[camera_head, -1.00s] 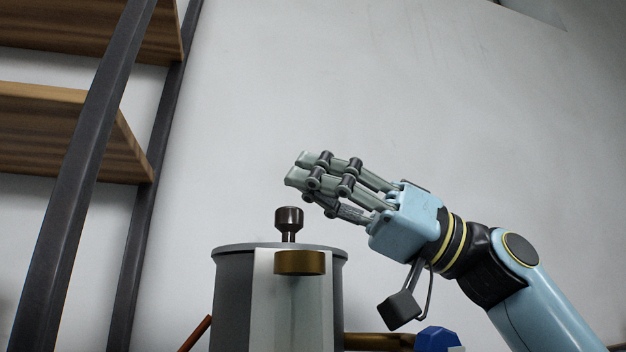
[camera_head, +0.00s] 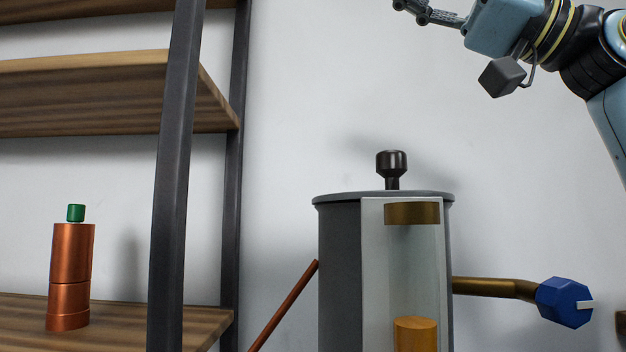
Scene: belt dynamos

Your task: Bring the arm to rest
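My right arm comes in from the upper right. Its gripper (camera_head: 428,12) is at the top edge, and the picture cuts off part of its fingers, so its opening cannot be told. It is well above the dark knob (camera_head: 392,162) on the lid of a grey cylinder (camera_head: 340,270), apart from it, with nothing seen held. The cylinder has a clear front panel with a brass band (camera_head: 411,213) and an orange cylinder (camera_head: 415,334) behind or at it. My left gripper is not in view.
A wooden shelf with dark metal posts (camera_head: 172,180) stands at left, bearing a copper bottle (camera_head: 72,270) with a green cap. A brass pipe with a blue knob (camera_head: 564,302) sticks out right of the cylinder. A copper rod (camera_head: 284,306) leans at its left. The wall space between is clear.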

